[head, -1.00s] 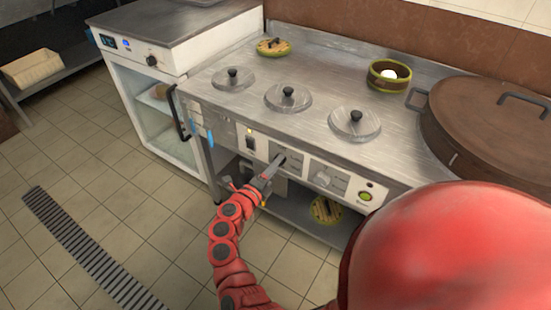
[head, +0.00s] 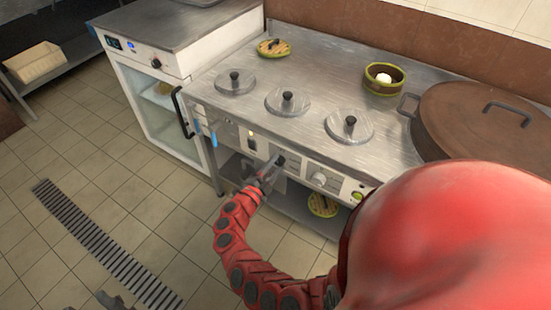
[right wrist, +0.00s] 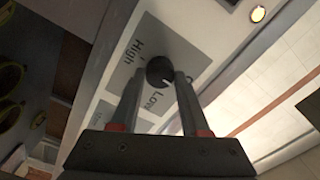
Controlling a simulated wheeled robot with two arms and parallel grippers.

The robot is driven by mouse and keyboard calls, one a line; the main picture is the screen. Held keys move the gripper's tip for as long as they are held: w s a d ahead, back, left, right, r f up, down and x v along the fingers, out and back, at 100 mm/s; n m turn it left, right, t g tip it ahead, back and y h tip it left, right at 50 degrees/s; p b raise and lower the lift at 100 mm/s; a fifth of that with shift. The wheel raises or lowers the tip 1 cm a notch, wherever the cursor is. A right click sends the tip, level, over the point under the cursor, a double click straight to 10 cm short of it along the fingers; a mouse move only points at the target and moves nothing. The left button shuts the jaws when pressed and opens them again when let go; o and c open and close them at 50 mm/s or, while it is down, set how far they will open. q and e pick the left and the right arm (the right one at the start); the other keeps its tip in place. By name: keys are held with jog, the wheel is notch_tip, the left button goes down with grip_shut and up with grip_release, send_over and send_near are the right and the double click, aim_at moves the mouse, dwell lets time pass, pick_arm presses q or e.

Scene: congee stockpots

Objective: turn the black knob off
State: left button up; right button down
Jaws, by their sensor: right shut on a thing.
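The black knob (head: 281,160) is on the front panel of the steel cooker, below the round lids. In the right wrist view the black knob (right wrist: 160,71) sits between the words High and Low, and a small pale mark shows on its lower right. My right gripper (head: 275,167) is at the panel, with its fingers closed on the knob from both sides; the fingertips (right wrist: 160,77) show in the right wrist view. A dark grey shape at the bottom left edge of the head view may be my left gripper (head: 112,300), but its jaws are not clear.
A pale knob (head: 319,178) is right of the black one. Lidded wells (head: 287,103), a large brown pot (head: 470,125) and a green-rimmed steamer (head: 384,78) are on the cooker top. A white cabinet (head: 160,105) stands left. The tiled floor in front is mostly clear.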

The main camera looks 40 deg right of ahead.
dwell(0.3)
jog(key=shift+c, duration=2)
grip_release()
jog(key=v, duration=1.7)
jog(key=shift+a, duration=0.2)
jog(key=shift+s, duration=0.1)
